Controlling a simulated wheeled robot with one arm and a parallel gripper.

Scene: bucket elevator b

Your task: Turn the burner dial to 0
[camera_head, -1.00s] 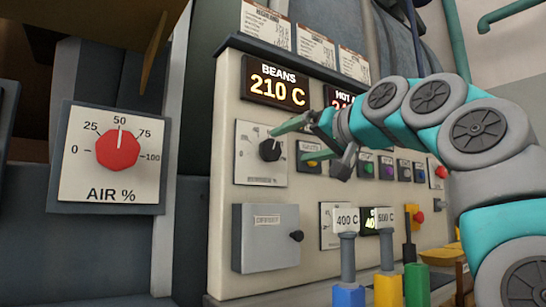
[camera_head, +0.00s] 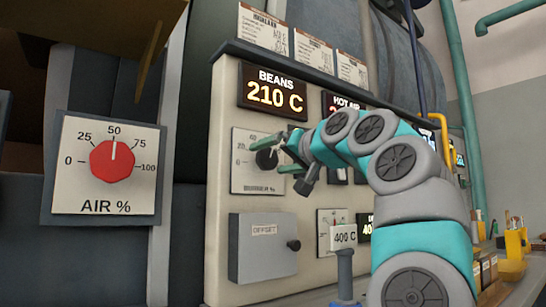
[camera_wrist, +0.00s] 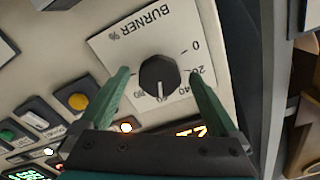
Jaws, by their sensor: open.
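The burner dial is a black knob (camera_wrist: 159,76) on a white plate (camera_wrist: 118,46) marked BURNER %, upside down in the wrist view. Its white pointer line is toward about 60; the 0 mark is at the plate's right. My gripper (camera_wrist: 158,82) is open, with one green finger on each side of the knob. Whether the fingers touch it I cannot tell. In the head view, the knob (camera_head: 266,159) is partly behind my gripper (camera_head: 271,157), and the plate (camera_head: 243,181) shows around it.
Left is an AIR % plate with a red dial (camera_head: 112,161) near 50. Above the burner plate is a BEANS display (camera_head: 272,92) reading 210 C. Below is a grey OFFSET box (camera_head: 262,252). In the wrist view, an orange button (camera_wrist: 78,101) is left of the gripper.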

